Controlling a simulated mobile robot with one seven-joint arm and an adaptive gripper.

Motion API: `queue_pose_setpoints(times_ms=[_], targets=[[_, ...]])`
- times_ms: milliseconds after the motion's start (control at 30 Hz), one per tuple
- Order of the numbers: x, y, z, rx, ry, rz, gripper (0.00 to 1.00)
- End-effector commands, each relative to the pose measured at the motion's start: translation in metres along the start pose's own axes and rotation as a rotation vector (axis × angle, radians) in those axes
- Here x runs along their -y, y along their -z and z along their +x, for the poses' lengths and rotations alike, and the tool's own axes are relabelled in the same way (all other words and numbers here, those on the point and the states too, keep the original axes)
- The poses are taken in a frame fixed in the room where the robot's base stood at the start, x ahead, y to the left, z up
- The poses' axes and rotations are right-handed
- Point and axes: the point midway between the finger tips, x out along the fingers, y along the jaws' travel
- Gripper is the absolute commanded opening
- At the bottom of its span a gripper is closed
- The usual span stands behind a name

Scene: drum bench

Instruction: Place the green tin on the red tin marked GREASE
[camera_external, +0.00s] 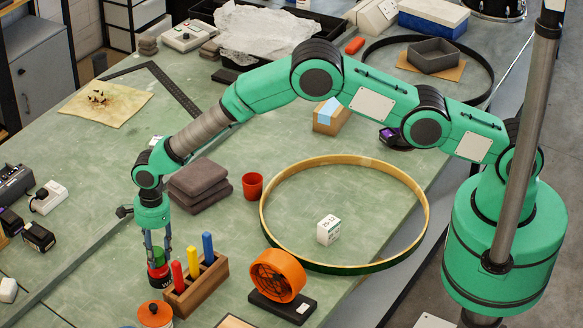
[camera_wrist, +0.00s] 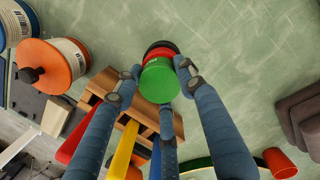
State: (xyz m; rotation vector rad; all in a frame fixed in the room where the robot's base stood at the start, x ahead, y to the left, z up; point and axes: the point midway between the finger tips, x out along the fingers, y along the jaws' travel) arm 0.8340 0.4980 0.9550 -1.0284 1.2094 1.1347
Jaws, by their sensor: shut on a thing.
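The green tin (camera_wrist: 160,82) is between the three fingers of my gripper (camera_wrist: 158,78) in the wrist view. My gripper is shut on it. In the external view the green tin (camera_external: 155,256) shows at the tips of my gripper (camera_external: 157,258), at the lower left of the bench. Directly beneath it is a red tin (camera_external: 157,270) with a dark lower part; it also shows behind the green tin in the wrist view (camera_wrist: 161,54). The two look lined up and touching, but I cannot tell whether there is a small gap. No GREASE lettering is readable.
A wooden block (camera_external: 198,283) with red, yellow and blue handles stands close on the right. An orange-lidded tin (camera_external: 155,314) is just in front. Folded grey cloths (camera_external: 199,185), a red cup (camera_external: 252,186) and a large hoop (camera_external: 424,215) lie farther right.

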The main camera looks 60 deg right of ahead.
Motion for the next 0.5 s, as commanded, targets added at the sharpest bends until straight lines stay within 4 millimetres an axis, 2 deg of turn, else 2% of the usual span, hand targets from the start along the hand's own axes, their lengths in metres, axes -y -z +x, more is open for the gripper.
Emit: queue_pose_setpoints(times_ms=[33, 100, 133, 500], targets=[[0.0, 0.0001, 0.0012, 0.0, 0.0, 0.0, 0.43], [-0.0001, 0.0001, 0.0007, 0.0, 0.0, 0.0, 0.57], [0.0, 0.0001, 0.0007, 0.0, 0.0, 0.0, 0.58], [-0.0001, 0.0, -0.0007, 0.0, 0.0, 0.0, 0.58]])
